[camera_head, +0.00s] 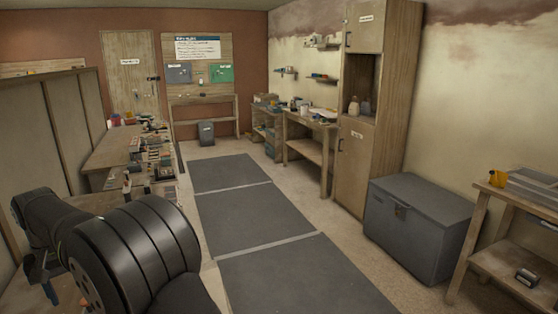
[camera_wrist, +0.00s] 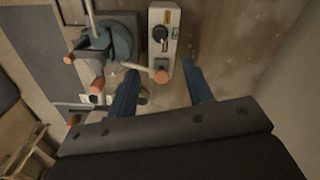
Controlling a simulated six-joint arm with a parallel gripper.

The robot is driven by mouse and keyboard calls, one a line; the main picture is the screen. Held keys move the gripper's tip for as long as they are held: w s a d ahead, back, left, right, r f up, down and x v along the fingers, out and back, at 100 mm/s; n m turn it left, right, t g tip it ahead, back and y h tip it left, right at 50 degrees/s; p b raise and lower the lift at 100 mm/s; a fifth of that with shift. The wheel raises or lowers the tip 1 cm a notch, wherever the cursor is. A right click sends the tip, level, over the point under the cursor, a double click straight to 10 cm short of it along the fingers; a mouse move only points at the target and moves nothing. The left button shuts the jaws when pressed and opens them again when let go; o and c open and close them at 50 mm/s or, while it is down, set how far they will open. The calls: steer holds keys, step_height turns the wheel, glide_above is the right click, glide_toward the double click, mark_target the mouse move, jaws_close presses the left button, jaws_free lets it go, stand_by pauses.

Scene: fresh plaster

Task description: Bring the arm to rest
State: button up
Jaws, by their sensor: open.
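My gripper (camera_wrist: 160,66) shows in the wrist view with its two blue fingers apart and nothing between them that I can see held. Beyond the fingertips is a pale box with a black knob (camera_wrist: 160,32). Left of it is a blue-grey round device (camera_wrist: 108,40) with orange-ended handles. I cannot tell whether the fingers touch either of them. In the head view my dark arm fills the lower left, beside the workbench. My gripper cannot be made out clearly there.
A cluttered workbench (camera_head: 112,150) runs along the left. Dark floor mats (camera_head: 250,215) lie clear down the middle. A grey chest (camera_head: 420,225), a tall wooden cabinet (camera_head: 353,165) and a wooden rack (camera_head: 495,235) stand on the right. A grey bin (camera_head: 206,132) is at the back.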

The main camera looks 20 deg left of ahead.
step_height(320, 180, down, 13)
steer(key=shift+r, duration=0.1)
stand_by(0.5)
step_height(320, 180, up, 17)
step_height(320, 180, down, 18)
steer(key=shift+r, duration=0.2)
steer(key=shift+r+n, duration=0.25)
steer(key=shift+n, duration=0.15)
steer(key=n, duration=0.4)
steer(key=shift+n, duration=0.4)
steer(key=n, duration=0.6)
steer(key=shift+n, duration=0.3)
steer(key=shift+r, duration=1.05)
